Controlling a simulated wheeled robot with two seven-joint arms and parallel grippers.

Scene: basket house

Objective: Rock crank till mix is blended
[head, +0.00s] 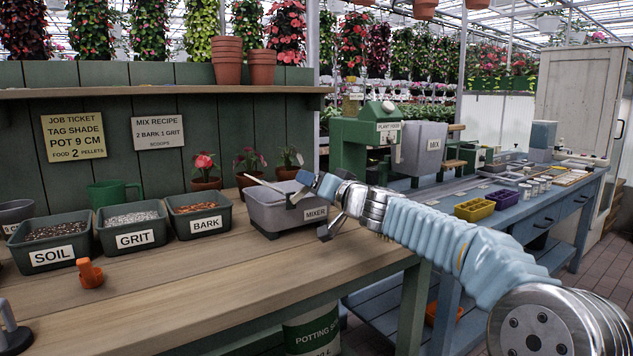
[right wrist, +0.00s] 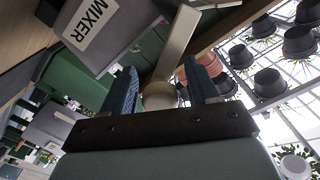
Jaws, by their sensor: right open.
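The mixer (head: 276,213) is a grey tub with a MIXER label, standing on the wooden bench. Its labelled side also shows in the right wrist view (right wrist: 80,50). A pale crank bar (head: 265,183) shows above its top. In the right wrist view the crank bar (right wrist: 178,42) runs down to a round pale knob (right wrist: 160,95). My right gripper (head: 312,203) is at the mixer's right side. In the right wrist view its blue fingers (right wrist: 162,82) are open, one on each side of the knob; contact cannot be told. The mix inside is hidden. My left gripper is not in view.
Bins of soil (head: 52,255), grit (head: 133,240) and bark (head: 207,226) stand left of the mixer. A green plant-food dispenser (head: 352,140) and grey mix bin (head: 425,150) stand behind.

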